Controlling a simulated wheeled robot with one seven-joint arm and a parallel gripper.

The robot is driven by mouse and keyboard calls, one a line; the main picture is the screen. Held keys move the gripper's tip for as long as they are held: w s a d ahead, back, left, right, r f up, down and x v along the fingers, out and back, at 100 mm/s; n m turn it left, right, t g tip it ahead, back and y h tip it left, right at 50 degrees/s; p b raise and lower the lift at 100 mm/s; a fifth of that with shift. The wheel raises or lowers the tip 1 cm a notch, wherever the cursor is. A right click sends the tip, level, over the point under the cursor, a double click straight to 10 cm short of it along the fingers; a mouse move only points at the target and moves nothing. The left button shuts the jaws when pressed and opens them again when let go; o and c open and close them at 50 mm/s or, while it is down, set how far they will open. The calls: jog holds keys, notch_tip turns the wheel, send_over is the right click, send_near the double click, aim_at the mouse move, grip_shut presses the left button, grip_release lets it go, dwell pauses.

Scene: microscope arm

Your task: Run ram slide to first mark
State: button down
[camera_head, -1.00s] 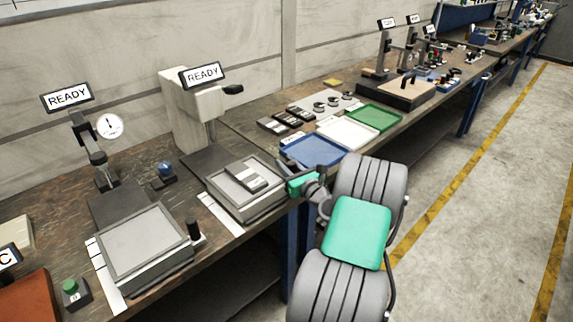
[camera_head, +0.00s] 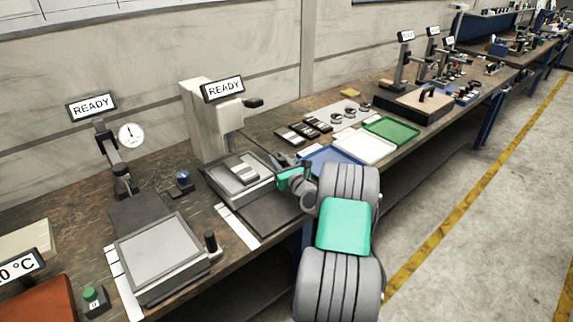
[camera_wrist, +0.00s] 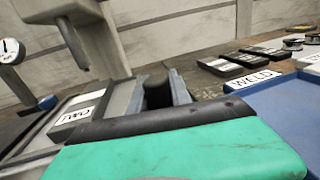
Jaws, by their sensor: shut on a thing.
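The ram slide (camera_head: 225,182) is a grey plate on a dark track (camera_head: 268,212), carrying a small labelled block (camera_head: 243,171). It lies toward the wall end, close to the beige ram press (camera_head: 205,125), with bare track in front. A white marked strip (camera_head: 238,228) runs along the track's left side; its single marks are too small to read. My gripper (camera_head: 290,176) is at the slide's right side. In the wrist view my gripper (camera_wrist: 160,92) is shut on the slide's black upright knob (camera_wrist: 156,88). The labelled block (camera_wrist: 78,117) shows at left.
A similar slide (camera_head: 158,250) with a black knob (camera_head: 210,241) stands at left under a dial gauge (camera_head: 131,135). A blue tray (camera_head: 325,160), white tray (camera_head: 365,147) and green tray (camera_head: 391,130) lie at right. Dark blocks (camera_head: 303,130) sit behind the blue tray.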

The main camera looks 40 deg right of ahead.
jog(key=shift+w, duration=0.3)
jog(key=c, duration=1.2)
grip_release()
jog(key=shift+o, duration=0.2)
jog(key=shift+s, duration=0.1)
jog(key=s, duration=0.2)
jog(key=s+a, duration=0.1)
jog(key=s, duration=0.2)
jog(key=s+b, duration=0.1)
jog(key=s, duration=0.1)
jog(key=shift+s+a, duration=0.25)
jog(key=shift+s, duration=0.05)
